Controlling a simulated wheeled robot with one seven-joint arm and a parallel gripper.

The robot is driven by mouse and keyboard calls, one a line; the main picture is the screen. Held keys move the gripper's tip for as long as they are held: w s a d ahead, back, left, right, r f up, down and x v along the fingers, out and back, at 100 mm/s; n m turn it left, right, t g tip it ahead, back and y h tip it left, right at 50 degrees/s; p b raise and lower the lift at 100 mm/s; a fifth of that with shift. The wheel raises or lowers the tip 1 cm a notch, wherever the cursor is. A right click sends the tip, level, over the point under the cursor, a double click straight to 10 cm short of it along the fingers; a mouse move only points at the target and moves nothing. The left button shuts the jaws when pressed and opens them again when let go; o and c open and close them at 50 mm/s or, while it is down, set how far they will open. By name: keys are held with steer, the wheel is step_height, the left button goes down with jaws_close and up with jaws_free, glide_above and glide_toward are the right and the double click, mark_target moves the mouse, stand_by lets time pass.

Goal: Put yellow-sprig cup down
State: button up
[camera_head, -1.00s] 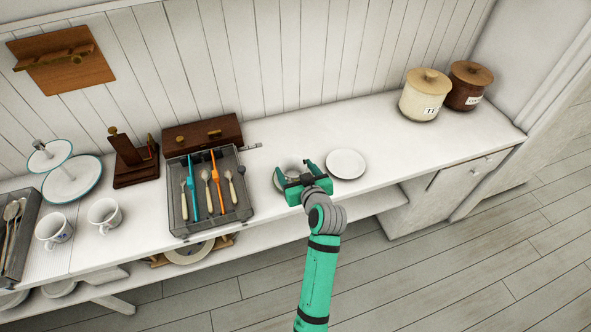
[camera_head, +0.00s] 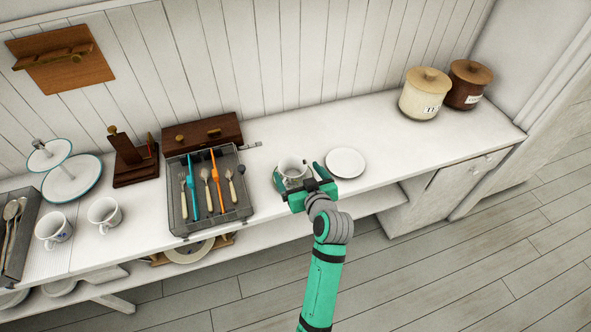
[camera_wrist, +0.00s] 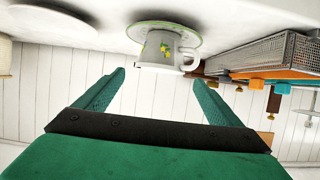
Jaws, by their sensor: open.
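The yellow-sprig cup (camera_head: 292,168) stands on the white counter area between the cutlery tray and a plain plate. The wrist view, which is upside down, shows the white cup (camera_wrist: 160,50) with its yellow-and-green sprig and its handle to the right. It sits upright on a green-rimmed saucer (camera_wrist: 192,38). My gripper (camera_head: 299,174) is open at the front side of the cup. In the wrist view the open fingers (camera_wrist: 158,77) point at the cup, with a gap between fingertips and cup. Most of the saucer is hidden in the head view.
A white plate (camera_head: 346,163) lies close to the right of my gripper. A grey cutlery tray (camera_head: 236,213) is to the left, with two white cups (camera_head: 105,215) further left. Two canisters (camera_head: 424,95) stand at the far right. The counter between plate and canisters is clear.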

steer(key=v, duration=0.8)
steer(key=s+f+m+h, duration=0.2)
steer(key=s+f, duration=0.4)
steer(key=s, duration=0.3)
steer(key=s+f+m+h, duration=0.2)
steer(key=s+f, duration=0.3)
steer(key=s, duration=0.4)
steer(key=s+a+r+t, duration=0.1)
steer(key=s+a+r, duration=0.1)
steer(key=s, duration=0.7)
steer(key=s+a+r+t, duration=0.1)
steer(key=s+a+r, duration=0.1)
steer(key=s, duration=0.7)
steer(key=shift+s+r, duration=0.15)
steer(key=shift+r, duration=0.2)
